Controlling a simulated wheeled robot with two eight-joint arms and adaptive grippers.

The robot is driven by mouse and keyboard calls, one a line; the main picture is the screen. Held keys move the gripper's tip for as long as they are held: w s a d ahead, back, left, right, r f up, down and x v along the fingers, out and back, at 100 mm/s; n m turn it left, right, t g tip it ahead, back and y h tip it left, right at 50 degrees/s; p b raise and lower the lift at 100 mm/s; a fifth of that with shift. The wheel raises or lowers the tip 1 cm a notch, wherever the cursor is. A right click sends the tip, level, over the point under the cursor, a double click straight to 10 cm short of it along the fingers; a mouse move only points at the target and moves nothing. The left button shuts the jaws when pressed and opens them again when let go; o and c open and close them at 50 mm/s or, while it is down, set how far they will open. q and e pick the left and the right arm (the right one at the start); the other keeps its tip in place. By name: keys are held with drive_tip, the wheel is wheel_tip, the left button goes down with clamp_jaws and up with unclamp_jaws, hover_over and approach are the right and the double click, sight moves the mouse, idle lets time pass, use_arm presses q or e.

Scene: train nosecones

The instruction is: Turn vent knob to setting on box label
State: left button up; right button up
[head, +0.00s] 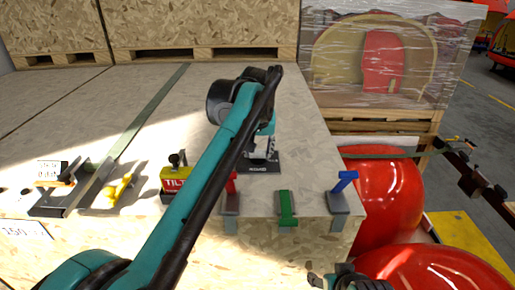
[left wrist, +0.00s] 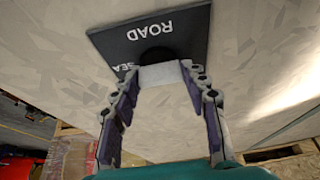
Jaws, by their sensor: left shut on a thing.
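The vent knob shows in the left wrist view as a pale grip (left wrist: 161,75) with a dark round part behind it. It is mounted on a black plate (left wrist: 190,30) lettered "ROAD" and "SEA". In the head view the plate (head: 262,168) lies on the wooden box top, with "ROAD" toward me. My left gripper (left wrist: 160,80) is shut on the knob's pale grip; in the head view my arm partly hides the gripper (head: 264,145) and knob. A white label (head: 24,231) is on the box front at far left, its text too small to read surely. My right gripper (head: 345,279) is partly in view at the bottom edge.
Red, green and blue clamps (head: 287,209) line the box's front edge. A red and yellow "TILT" item (head: 175,183), a yellow tool (head: 120,188) and a metal bar lie to the left. Red nosecones (head: 385,195) and a wrapped crate (head: 385,60) stand right.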

idle(0.5)
use_arm(q)
drive_tip(key=o, duration=1)
drive_tip(key=shift+o, duration=0.8)
drive_tip(key=shift+w, duration=0.15)
drive_tip(key=v, duration=1.1)
drive_tip(key=shift+r, duration=0.4)
